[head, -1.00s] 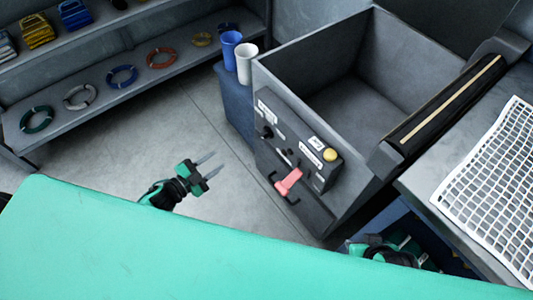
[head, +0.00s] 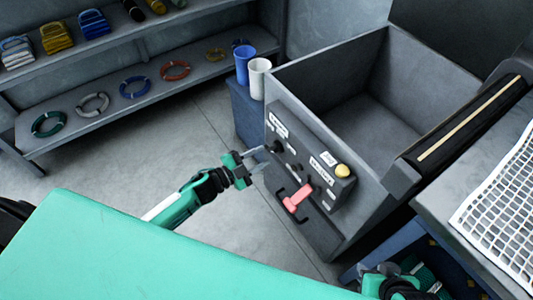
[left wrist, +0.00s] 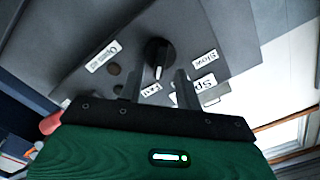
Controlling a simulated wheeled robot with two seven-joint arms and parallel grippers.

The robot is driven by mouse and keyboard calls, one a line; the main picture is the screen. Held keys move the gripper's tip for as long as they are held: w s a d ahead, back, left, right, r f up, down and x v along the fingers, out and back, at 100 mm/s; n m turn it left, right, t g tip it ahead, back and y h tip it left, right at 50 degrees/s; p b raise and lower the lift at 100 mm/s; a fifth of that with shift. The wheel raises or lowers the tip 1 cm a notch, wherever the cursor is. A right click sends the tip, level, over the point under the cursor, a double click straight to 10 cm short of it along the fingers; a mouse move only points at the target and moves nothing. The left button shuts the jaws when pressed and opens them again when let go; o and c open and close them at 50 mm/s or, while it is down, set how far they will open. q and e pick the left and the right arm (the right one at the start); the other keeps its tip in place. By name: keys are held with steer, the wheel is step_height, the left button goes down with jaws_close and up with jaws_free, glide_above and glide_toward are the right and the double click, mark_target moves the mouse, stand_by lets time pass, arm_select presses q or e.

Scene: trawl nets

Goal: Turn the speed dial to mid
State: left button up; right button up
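The speed dial is a round black knob (left wrist: 157,52) with a pale pointer mark, on the grey control panel (head: 310,225). It shows small and dark at the panel's upper left in the head view (head: 276,147). Labels surround it in the left wrist view, one reading "Slow" (left wrist: 205,58) and one partly hidden starting "Sp" (left wrist: 204,83). My left gripper (head: 264,159) is open, its two fingers apart and pointing at the dial. In the left wrist view the dial lies just beyond the fingertips; I cannot tell whether they touch. My right gripper (head: 400,280) is low, its fingers unclear.
A red lever handle (head: 296,200) and a yellow button (head: 343,171) are on the same panel. An open grey bin (head: 390,75) rises behind it. Blue (head: 244,64) and white (head: 259,78) cups stand left of it. Clear floor lies left of my left arm.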

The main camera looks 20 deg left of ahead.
mark_target(271, 151)
arm_select(q)
steer(key=shift+x, duration=1.5)
arm_select(e)
steer(key=shift+w+a, duration=0.15)
steer(key=shift+a, duration=0.15)
arm_select(q)
jaws_close()
arm_select(e)
steer(key=shift+d, duration=0.1)
arm_select(q)
steer(key=shift+r+n+p, duration=0.1)
steer(key=shift+n+p, duration=0.7)
steer(key=shift+p, duration=0.2)
arm_select(e)
steer(key=s+d+r+g+h, duration=0.1)
steer(key=s+d+r+g, duration=0.1)
steer(key=s+d, duration=0.1)
arm_select(q)
steer(key=n+p, duration=0.4)
steer(key=n, duration=0.1)
steer(key=shift+n, duration=0.4)
steer(key=shift+n+p, duration=0.6)
steer(key=shift+n, duration=0.2)
arm_select(e)
step_height(271, 151, down, 13)
steer(key=w+g, duration=0.1)
steer(key=shift+r, duration=0.15)
